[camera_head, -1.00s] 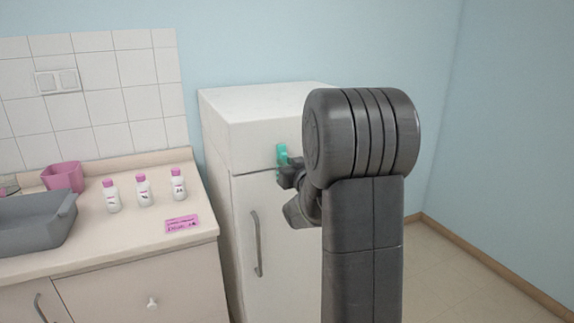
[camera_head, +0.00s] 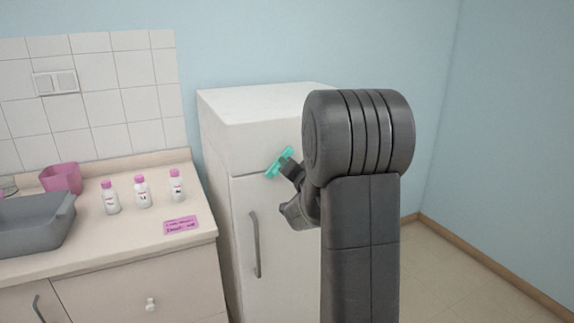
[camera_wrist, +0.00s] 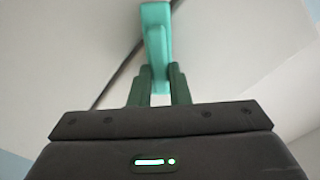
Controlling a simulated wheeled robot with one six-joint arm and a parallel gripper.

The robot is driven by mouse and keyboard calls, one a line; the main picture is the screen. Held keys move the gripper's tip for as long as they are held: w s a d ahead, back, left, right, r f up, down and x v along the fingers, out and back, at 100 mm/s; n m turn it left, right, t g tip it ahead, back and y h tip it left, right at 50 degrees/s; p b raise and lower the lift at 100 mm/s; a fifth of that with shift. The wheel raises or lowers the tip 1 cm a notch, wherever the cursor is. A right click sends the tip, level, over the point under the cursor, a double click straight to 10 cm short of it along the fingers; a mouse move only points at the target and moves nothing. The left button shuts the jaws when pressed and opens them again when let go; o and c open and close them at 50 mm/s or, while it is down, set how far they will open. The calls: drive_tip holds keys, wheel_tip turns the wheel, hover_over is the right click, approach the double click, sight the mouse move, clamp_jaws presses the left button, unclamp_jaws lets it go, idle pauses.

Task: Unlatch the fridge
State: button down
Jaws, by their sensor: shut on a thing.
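The white fridge (camera_head: 260,125) stands against the wall, with its door (camera_head: 282,255) below an upper section. A teal latch (camera_head: 279,163) sits at the seam between the two and is tilted in the head view. My gripper (camera_head: 290,170) is at the latch. In the wrist view the two fingers of my gripper (camera_wrist: 158,85) are closed on the lower part of the teal latch (camera_wrist: 156,32). The dark door seam runs diagonally behind it. My arm hides the right side of the fridge in the head view.
The fridge door has a grey vertical handle (camera_head: 256,245). To the left, a counter (camera_head: 120,238) holds several items: white bottles with pink caps (camera_head: 142,192), a pink label card (camera_head: 181,225), a grey basin (camera_head: 35,225) and a pink container (camera_head: 61,179). Floor is clear at right.

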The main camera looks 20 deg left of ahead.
drive_tip(key=m, duration=0.3)
drive_tip(key=m+p, duration=0.1)
drive_tip(key=m, duration=0.4)
drive_tip(key=shift+w+d+f+m+p, duration=0.1)
drive_tip(key=shift+f+m+p, duration=0.2)
drive_tip(key=shift+f+p, duration=0.1)
drive_tip(key=shift+m, duration=0.3)
drive_tip(key=c, duration=1.4)
unclamp_jaws()
drive_tip(key=shift+o, duration=0.2)
drive_tip(key=b+v, duration=0.2)
drive_tip(key=v, duration=1.1)
drive_tip(key=shift+s+d, duration=0.25)
drive_tip(key=shift+d, duration=0.05)
